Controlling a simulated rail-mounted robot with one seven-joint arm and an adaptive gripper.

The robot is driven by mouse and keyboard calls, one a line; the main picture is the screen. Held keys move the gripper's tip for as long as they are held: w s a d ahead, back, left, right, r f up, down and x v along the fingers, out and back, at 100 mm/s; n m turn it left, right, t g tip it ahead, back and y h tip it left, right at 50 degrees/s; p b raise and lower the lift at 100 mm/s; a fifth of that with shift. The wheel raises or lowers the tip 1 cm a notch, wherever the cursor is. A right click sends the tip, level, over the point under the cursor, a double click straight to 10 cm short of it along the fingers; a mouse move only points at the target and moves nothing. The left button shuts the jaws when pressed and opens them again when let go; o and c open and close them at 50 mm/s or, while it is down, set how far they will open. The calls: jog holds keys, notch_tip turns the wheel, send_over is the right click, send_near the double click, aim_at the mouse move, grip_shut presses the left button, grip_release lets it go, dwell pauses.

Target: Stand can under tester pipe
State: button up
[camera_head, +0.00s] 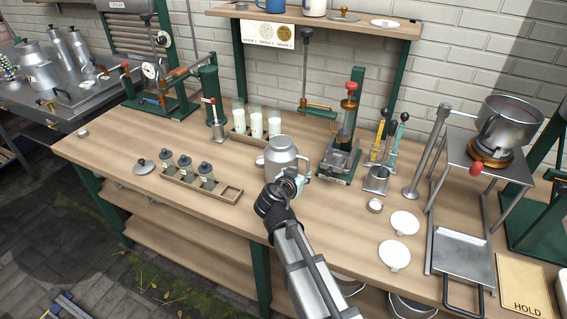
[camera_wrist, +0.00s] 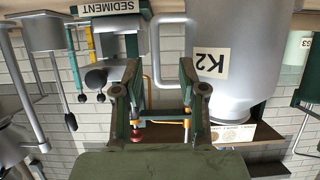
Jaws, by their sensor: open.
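A grey metal can (camera_head: 281,152) stands upright on the workbench, left of the tester. In the wrist view, which is upside down, the can (camera_wrist: 228,75) carries a K2 label and a looped side handle (camera_wrist: 147,60). My gripper (camera_head: 298,178) is at the can's front right side. Its open fingers (camera_wrist: 160,78) appear on either side of the handle; contact cannot be told. The sediment tester (camera_head: 346,135) has a green post and red knob. Its orange pipe (camera_head: 318,112) reaches left, behind and right of the can.
A tray of white bottles (camera_head: 256,130) stands behind the can, and a tray of small lidded jars (camera_head: 200,178) stands left. A metal cup (camera_head: 376,178) and white discs (camera_head: 405,222) lie right.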

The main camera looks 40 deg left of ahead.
aim_at(307, 170)
jog(key=shift+d+p+x, duration=0.2)
jog(key=shift+p+x, duration=0.95)
jog(key=shift+x, duration=1.55)
jog(key=shift+w+a+f, duration=0.1)
jog(key=shift+w+f, duration=0.2)
jog(key=shift+w, duration=0.2)
grip_shut()
jog(key=shift+r, duration=0.15)
